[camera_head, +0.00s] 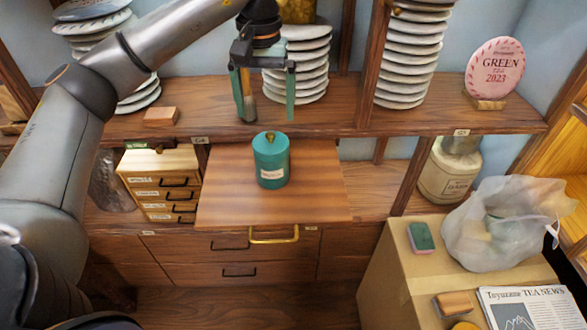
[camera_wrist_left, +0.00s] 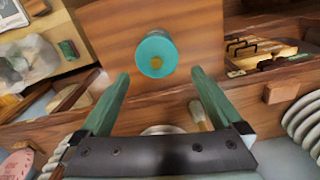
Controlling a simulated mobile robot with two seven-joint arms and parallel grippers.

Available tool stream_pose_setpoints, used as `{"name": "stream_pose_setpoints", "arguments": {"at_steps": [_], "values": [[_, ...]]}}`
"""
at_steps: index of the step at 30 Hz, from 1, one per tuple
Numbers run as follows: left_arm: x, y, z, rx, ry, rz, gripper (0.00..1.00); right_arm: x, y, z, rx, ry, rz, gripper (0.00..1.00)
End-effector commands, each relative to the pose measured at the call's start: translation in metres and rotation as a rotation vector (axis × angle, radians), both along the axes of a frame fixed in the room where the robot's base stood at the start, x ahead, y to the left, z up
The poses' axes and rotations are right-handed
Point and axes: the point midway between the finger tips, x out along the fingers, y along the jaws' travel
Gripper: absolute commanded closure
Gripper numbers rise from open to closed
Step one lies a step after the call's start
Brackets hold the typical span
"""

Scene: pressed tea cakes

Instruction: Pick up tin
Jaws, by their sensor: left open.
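A teal tin (camera_head: 271,160) with a small brass knob on its lid and a pale label stands upright on a pulled-out wooden board (camera_head: 322,190). My left gripper (camera_head: 264,112) is open and empty, above and behind the tin near the shelf edge in the head view, with its fingers pointing down. In the left wrist view the tin (camera_wrist_left: 156,55) shows from above, beyond the fingertips and between their lines. The left gripper's green fingers (camera_wrist_left: 160,75) are wide apart and do not touch the tin. My right gripper is not in view.
Stacks of pressed cakes (camera_head: 405,60) line the shelf behind. A small drawer cabinet (camera_head: 160,185) stands left of the board. At right, a cardboard box (camera_head: 385,275) bears a sponge (camera_head: 421,237), a plastic bag (camera_head: 505,220) and a newspaper (camera_head: 530,308). The board around the tin is clear.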

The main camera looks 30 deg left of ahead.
Motion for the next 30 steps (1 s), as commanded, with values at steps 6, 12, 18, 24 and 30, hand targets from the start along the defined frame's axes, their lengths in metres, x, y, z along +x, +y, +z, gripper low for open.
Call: {"name": "stream_pose_setpoints", "arguments": {"at_steps": [6, 12, 18, 24, 30], "values": [[-0.001, 0.001, -0.015, 0.001, 0.004, -0.027, 0.0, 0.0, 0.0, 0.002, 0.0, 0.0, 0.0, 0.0], [-0.001, 0.001, -0.052, 0.001, 0.004, -0.026, 0.0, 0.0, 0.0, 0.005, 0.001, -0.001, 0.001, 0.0], [0.0, 0.0, -0.071, 0.0, 0.001, -0.025, 0.0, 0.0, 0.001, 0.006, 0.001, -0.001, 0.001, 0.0], [0.0, -0.001, -0.092, 0.0, 0.005, -0.025, 0.0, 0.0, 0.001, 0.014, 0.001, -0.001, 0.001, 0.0], [0.001, -0.001, -0.12, 0.0, 0.003, -0.024, 0.0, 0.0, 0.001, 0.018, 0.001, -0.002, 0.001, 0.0]]}}
